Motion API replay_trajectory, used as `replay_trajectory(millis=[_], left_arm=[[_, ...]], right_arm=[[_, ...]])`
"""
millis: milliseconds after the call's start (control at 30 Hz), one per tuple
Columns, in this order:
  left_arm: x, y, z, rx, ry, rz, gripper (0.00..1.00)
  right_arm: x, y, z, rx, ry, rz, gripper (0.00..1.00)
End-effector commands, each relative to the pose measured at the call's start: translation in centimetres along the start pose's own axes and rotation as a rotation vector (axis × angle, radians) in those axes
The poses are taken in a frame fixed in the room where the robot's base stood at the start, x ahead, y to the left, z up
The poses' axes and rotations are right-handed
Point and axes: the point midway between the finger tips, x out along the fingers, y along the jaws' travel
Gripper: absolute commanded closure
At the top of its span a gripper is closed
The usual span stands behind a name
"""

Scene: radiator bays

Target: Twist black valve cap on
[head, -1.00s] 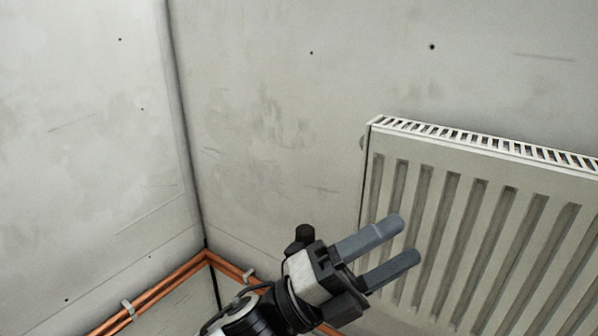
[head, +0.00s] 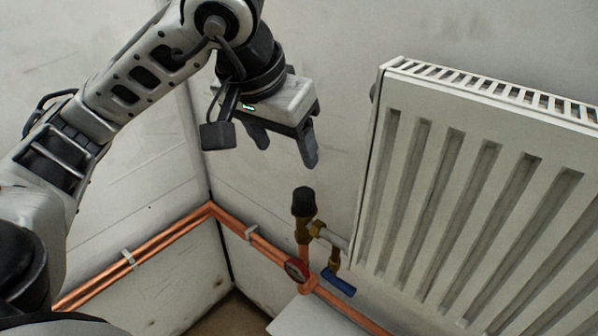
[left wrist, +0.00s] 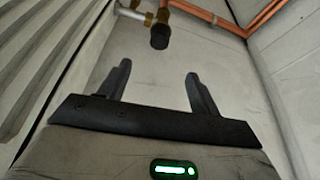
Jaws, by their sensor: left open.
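The black valve cap (head: 303,201) sits upright on top of the brass valve (head: 306,227) at the radiator's left end. I cannot tell how firmly it is seated. My left gripper (head: 287,152) points down above the cap, slightly to its left in the head view, with its fingers apart and empty. In the left wrist view, the cap (left wrist: 160,37) shows beyond and between the open fingertips (left wrist: 158,72), with a gap to them. My right gripper is in neither view.
The white radiator (head: 470,180) stands close to the right of the valve. Copper pipes (head: 160,250) run along the walls through the corner. A blue lever handle (head: 338,283) and a red round part (head: 296,270) sit below the valve. The space above the cap is free.

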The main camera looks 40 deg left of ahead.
Motion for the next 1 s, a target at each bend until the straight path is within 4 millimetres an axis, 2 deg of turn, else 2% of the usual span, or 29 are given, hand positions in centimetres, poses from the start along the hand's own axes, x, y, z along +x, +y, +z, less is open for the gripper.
replay_trajectory(millis=[233, 600, 800, 1000], left_arm=[[5.1, 0.0, 0.2, -0.003, -0.009, 0.002, 0.37], [11.9, 0.1, 0.2, -0.002, -0.007, 0.005, 0.37], [13.8, 0.1, 0.1, -0.002, -0.003, 0.005, 0.37], [14.2, 0.2, 0.1, -0.001, -0.003, 0.006, 0.37]], right_arm=[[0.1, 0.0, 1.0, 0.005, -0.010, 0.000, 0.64], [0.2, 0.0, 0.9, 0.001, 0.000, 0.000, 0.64], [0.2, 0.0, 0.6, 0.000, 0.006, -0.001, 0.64], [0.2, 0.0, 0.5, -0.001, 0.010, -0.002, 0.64]])
